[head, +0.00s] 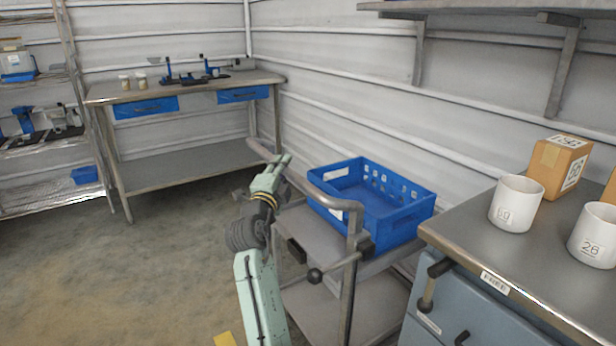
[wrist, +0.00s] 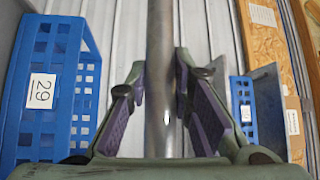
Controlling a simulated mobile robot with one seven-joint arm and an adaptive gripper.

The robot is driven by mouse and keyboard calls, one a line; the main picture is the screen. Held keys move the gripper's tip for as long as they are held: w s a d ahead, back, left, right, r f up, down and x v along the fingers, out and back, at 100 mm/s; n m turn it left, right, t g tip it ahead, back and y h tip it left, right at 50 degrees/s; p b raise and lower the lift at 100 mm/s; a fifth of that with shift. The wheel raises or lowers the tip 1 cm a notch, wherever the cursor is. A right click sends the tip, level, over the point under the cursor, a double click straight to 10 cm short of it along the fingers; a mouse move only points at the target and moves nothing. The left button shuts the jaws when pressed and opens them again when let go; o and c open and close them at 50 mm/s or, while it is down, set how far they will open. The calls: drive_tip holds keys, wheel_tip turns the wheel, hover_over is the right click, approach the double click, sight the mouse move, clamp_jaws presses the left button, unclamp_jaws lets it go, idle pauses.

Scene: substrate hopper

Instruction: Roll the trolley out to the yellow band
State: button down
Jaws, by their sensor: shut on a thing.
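The grey metal trolley (head: 305,238) stands against the right wall, with a lower shelf and a bent tube handle (head: 330,200) on its near side. A blue slotted crate (head: 400,222) sits on its top shelf. My gripper (head: 281,163) is at the handle's far left part. In the wrist view the handle bar (wrist: 160,60) runs upright between the two purple-padded fingers, and my gripper (wrist: 161,100) is shut on it. A small piece of the yellow band (head: 224,339) shows on the floor at the bottom edge; the rest is out of view.
A grey-blue cabinet (head: 480,300) with white pots (head: 516,204) stands close to the trolley's right. A workbench (head: 180,92) stands at the back and a shelf rack (head: 50,140) at the left. The floor (head: 150,265) left of the trolley is clear.

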drive_tip(key=s+a+b, duration=0.6)
drive_tip(key=s+a, duration=0.4)
drive_tip(key=a, duration=0.3)
drive_tip(key=s+a+b, duration=0.6)
drive_tip(key=s+a, duration=0.3)
drive_tip(key=a, duration=0.5)
drive_tip(key=shift+s, duration=0.4)
drive_tip(key=shift+a, duration=0.1)
drive_tip(key=c, duration=1.4)
unclamp_jaws()
drive_tip(key=s, duration=0.4)
drive_tip(key=s+a+f, duration=0.1)
drive_tip(key=s, duration=0.6)
drive_tip(key=shift+s+a+f, duration=0.35)
drive_tip(key=shift+s+a, duration=0.05)
